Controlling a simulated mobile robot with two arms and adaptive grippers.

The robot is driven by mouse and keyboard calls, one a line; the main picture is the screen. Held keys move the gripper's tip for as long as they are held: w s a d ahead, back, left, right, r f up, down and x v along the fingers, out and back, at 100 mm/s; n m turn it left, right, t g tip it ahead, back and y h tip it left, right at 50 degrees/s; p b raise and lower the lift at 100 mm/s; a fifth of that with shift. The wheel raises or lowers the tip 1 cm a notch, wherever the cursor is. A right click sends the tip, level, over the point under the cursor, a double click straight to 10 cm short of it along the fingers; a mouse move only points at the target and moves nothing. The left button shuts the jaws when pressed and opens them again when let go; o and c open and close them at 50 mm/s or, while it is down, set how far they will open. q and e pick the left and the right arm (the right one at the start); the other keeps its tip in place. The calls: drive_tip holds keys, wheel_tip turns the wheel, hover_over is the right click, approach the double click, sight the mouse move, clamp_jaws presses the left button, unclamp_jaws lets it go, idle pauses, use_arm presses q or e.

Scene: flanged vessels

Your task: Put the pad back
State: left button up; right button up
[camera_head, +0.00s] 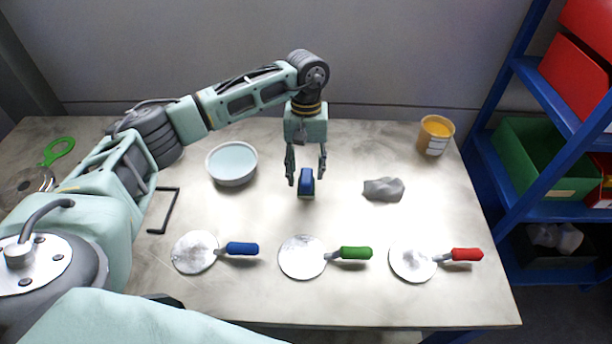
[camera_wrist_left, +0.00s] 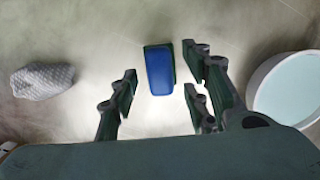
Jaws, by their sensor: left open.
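The pad is taken to be a small blue block with a dark green layer along one side (camera_head: 307,184). It stands near the middle of the table and also shows in the left wrist view (camera_wrist_left: 159,72). My left gripper (camera_head: 306,179) points down over it, open and empty. In the left wrist view its fingers (camera_wrist_left: 160,82) lie either side of the pad, with gaps on both sides. Whether the fingertips are level with the pad or above it is hard to tell. My right gripper is not in view.
A bowl of pale liquid (camera_head: 232,164) stands left of the pad, a crumpled grey cloth (camera_head: 383,189) right. Three round discs with blue, green and red handles (camera_head: 302,257) lie in front. An orange jar (camera_head: 435,135), a black bracket (camera_head: 166,212) and blue shelving (camera_head: 500,150) flank the space.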

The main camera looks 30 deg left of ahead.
sight(306, 170)
use_arm(q)
wheel_tip(306, 170, up, 10)
drive_tip(key=w+b, duration=0.1)
drive_tip(key=b, duration=0.1)
drive_tip(key=shift+a+f, duration=0.25)
drive_tip(key=shift+a, duration=0.05)
drive_tip(key=shift+w, duration=0.1)
